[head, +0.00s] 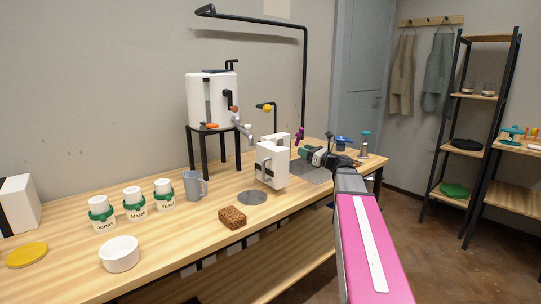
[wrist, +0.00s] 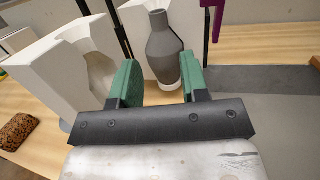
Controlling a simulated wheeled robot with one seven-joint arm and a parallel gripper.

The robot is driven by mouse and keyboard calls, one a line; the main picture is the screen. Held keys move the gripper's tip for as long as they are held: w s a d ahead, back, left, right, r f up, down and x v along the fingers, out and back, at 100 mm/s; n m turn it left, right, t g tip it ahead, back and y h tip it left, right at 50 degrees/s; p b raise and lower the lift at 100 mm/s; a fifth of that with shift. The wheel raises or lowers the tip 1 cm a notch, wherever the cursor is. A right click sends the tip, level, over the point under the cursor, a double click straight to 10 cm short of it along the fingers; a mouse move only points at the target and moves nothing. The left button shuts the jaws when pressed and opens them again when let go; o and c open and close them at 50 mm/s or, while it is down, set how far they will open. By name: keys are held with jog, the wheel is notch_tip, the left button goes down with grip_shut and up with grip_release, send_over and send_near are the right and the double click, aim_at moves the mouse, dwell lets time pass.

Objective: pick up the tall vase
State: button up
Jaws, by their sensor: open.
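The tall vase (wrist: 164,48) is dark grey with a narrow neck and a pale foot. It stands upright in the wrist view, beyond my gripper (wrist: 158,82) and roughly in line with the gap between its green fingertips. My gripper is open, and nothing shows clamped between its fingers. In the head view my gripper (head: 304,152) is low over the bench, just right of a white block-like mould (head: 270,165). I cannot make out the vase in the head view; the mould may hide it.
The hollowed white mould (wrist: 62,78) stands close left of my fingers. A purple tool (head: 299,136) hangs near the gripper. A brown sponge-like block (head: 232,217), a grey mug (head: 195,186) and a round grey disc (head: 252,198) are on the wooden bench. A grey mat (wrist: 260,80) lies right.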

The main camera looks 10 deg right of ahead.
jog(key=shift+x, duration=5.75)
jog(key=shift+s+a, duration=0.1)
jog(key=shift+s, duration=0.05)
jog(key=shift+c, duration=0.3)
jog(key=c, duration=0.5)
